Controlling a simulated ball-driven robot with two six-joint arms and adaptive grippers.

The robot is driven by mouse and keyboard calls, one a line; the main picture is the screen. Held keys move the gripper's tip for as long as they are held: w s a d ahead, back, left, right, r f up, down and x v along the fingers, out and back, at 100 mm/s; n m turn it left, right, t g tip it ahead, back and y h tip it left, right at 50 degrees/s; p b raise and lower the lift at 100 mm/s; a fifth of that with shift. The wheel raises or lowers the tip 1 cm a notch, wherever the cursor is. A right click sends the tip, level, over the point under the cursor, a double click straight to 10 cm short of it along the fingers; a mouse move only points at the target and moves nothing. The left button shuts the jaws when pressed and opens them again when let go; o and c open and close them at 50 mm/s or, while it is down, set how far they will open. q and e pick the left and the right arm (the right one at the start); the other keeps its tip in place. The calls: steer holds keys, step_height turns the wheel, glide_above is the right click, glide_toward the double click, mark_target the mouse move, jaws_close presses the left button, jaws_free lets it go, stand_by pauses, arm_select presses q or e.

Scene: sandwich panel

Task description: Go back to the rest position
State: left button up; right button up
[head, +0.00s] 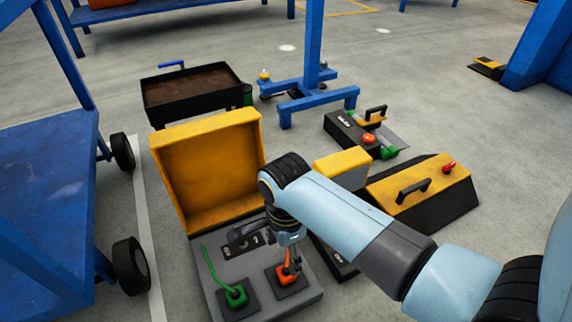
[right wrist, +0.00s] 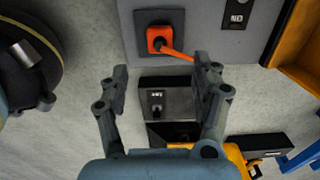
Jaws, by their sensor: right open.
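My right arm reaches in from the right in the head view, and its gripper (head: 292,262) is over the front right of the grey panel (head: 262,299). In the right wrist view the two fingers (right wrist: 162,85) are apart with nothing between them. An orange plug (head: 287,276) sits on a dark square socket at the panel's right; it also shows in the right wrist view (right wrist: 160,40), beyond the fingertips. A green plug (head: 236,296) with a green cable sits on the left socket. My left gripper does not show.
A yellow lid (head: 205,175) stands open behind the panel. A black and yellow box (head: 425,192) lies to the right, under and beside my right arm. A blue cart (head: 45,200) stands at the left. A black tray (head: 195,92) and a blue stand (head: 312,95) are behind.

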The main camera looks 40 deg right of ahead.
steer(key=shift+r, duration=0.85)
